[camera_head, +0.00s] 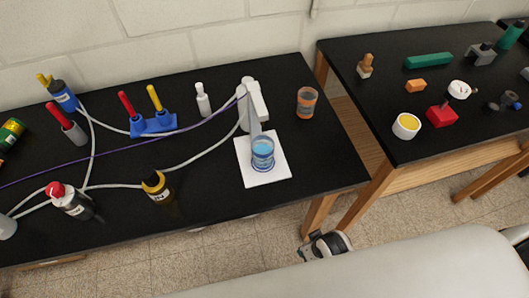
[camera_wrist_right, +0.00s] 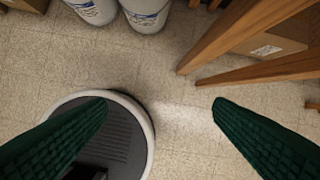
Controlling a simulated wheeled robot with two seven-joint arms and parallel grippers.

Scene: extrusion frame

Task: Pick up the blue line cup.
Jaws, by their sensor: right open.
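The blue line cup (camera_head: 262,153) is a clear cup with blue bands and a bluish inside. It stands upright on a white square pad (camera_head: 280,172) on the left black table, in the head view. A grey and white stand (camera_head: 256,102) is right behind it, and its lower part overlaps the cup's back rim. I cannot tell if they touch. My right gripper (camera_wrist_right: 160,105) shows in the right wrist view with two dark green fingers wide apart and nothing between them. It is over the floor, away from the cup. My left gripper is not in view.
An orange-banded cup (camera_head: 307,102) stands right of the stand. A second table (camera_head: 450,146) with coloured blocks is at right.

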